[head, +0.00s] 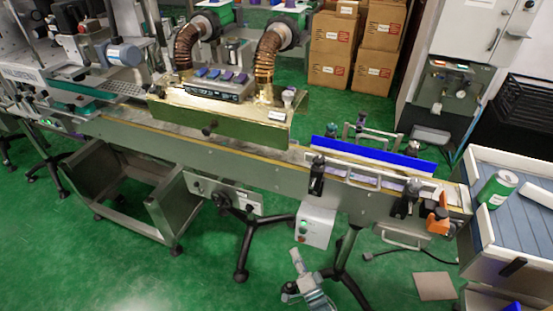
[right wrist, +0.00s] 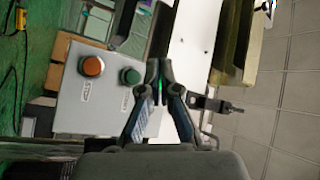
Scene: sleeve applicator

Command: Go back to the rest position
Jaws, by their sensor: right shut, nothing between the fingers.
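My left gripper is in neither view.
A green can (head: 497,189) stands on the blue slatted surface (head: 530,215) at the right. A metal stand leg (head: 347,285) is close to the right gripper in the picture. Cardboard boxes (head: 333,50) are stacked behind. Green floor (head: 190,270) is open at the lower left.

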